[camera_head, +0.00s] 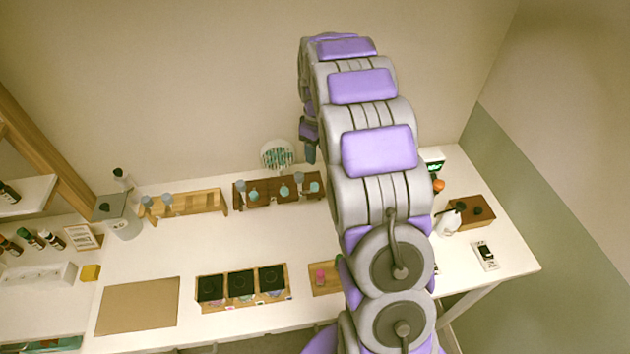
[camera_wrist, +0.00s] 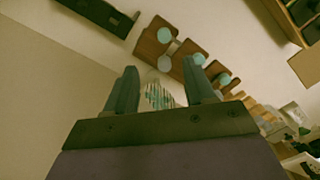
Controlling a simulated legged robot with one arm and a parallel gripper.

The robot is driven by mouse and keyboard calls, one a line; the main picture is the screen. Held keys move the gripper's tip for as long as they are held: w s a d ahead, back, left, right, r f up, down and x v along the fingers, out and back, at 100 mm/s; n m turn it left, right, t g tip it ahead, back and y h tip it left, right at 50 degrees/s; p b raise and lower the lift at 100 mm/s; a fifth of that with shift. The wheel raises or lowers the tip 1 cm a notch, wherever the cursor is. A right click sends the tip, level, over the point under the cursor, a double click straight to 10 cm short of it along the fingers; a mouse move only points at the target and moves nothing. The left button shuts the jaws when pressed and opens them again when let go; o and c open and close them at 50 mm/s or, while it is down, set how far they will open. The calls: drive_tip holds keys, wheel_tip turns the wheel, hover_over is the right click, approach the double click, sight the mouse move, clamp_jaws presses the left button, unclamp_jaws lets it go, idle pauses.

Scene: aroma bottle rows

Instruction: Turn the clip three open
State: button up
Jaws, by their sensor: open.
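A dark brown rack (camera_head: 262,203) with several teal round parts and pale grey upright pieces stands near the wall in the head view. A brown rack with teal discs (camera_wrist: 151,47) also shows in the wrist view, beyond the fingers. I cannot tell which small part is clip three. My gripper (camera_wrist: 162,88) is open and empty, its two dark fingers spread apart. In the head view, its dark end (camera_head: 310,150) shows just left of my arm, above the rack's right end. A white round piece with teal stripes (camera_wrist: 158,95) appears between the fingers; I see no contact.
The striped round piece (camera_head: 277,153) stands by the wall behind the rack. A light wooden rack (camera_head: 195,203) is to its left. A wooden tray with black-topped boxes (camera_head: 242,300) and a tan mat (camera_head: 138,307) lie in front. The white table (camera_head: 145,255) between is clear.

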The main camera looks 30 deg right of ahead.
hover_over(314, 185)
drive_tip(key=f, duration=0.8)
drive_tip(key=shift+a+f, duration=0.25)
drive_tip(key=f, duration=0.4)
drive_tip(key=shift+d+f, duration=0.3)
drive_tip(key=shift+d, duration=0.1)
drive_tip(key=shift+d+f, duration=0.25)
drive_tip(key=shift+a, duration=0.4)
drive_tip(key=shift+c, duration=0.2)
drive_tip(key=shift+a, duration=0.15)
drive_tip(key=c, duration=0.3)
drive_tip(key=shift+d, duration=0.25)
drive_tip(key=c, duration=0.5)
clamp_jaws()
